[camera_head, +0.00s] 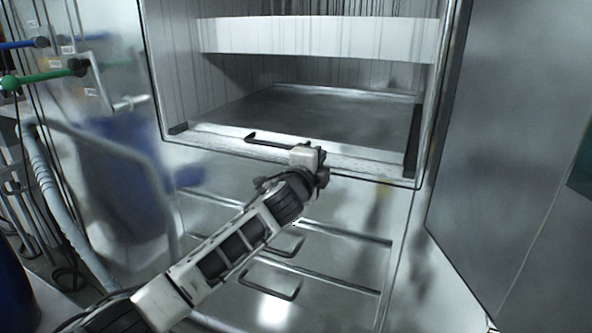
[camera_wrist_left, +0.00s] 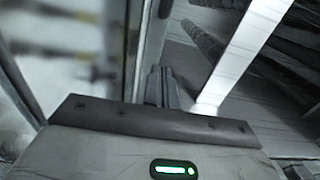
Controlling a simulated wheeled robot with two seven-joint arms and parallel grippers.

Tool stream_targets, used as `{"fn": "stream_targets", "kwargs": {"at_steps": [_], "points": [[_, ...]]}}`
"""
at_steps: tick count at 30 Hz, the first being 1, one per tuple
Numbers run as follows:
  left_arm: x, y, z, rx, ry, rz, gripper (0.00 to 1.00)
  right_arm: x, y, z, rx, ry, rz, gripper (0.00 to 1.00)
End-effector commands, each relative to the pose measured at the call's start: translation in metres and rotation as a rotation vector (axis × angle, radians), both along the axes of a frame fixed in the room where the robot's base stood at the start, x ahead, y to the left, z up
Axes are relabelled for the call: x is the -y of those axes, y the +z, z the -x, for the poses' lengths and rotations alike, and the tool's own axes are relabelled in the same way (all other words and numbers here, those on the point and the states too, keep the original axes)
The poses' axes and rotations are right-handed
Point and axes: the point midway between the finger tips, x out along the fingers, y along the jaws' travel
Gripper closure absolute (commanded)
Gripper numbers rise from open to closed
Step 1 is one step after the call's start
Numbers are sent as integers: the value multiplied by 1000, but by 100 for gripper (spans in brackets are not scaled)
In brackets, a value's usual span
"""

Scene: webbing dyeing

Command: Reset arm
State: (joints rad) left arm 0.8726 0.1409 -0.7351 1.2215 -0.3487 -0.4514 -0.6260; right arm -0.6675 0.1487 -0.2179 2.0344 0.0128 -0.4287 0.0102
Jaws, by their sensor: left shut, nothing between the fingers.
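My left arm reaches in from the lower left in the head view. My left gripper (camera_head: 318,160) is in front of the lower front edge of an open metal cabinet (camera_head: 300,108). The gripper is shut and empty. In the left wrist view its closed fingers (camera_wrist_left: 162,88) point up past the dark front plate of the wrist. Whether the fingers touch the cabinet edge cannot be told. My right gripper is out of view.
A dark handle (camera_head: 268,142) sits at the cabinet's lower edge, close to the gripper. Drawer fronts with handles (camera_head: 272,284) lie below. An open metal door (camera_head: 510,130) stands at right. Hoses and blue and green valves (camera_head: 40,80) are at left.

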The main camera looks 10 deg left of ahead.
Motion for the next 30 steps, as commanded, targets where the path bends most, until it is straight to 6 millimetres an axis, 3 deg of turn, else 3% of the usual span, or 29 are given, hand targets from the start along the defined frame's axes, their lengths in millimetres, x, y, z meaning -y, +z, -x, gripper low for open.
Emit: {"fn": "stream_targets", "kwargs": {"at_steps": [9, 16, 19, 23, 30], "points": [[-15, -5, 53, -5, 0, -3, 100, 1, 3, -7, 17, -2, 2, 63], [-20, -6, 73, -8, 1, -1, 100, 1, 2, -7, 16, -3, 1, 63], [-20, -20, 80, -41, -4, 37, 100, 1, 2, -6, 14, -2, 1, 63], [-20, -68, 104, -161, -15, 180, 100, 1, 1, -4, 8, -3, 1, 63], [-32, -180, 184, -470, 38, 603, 100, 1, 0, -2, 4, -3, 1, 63]]}}
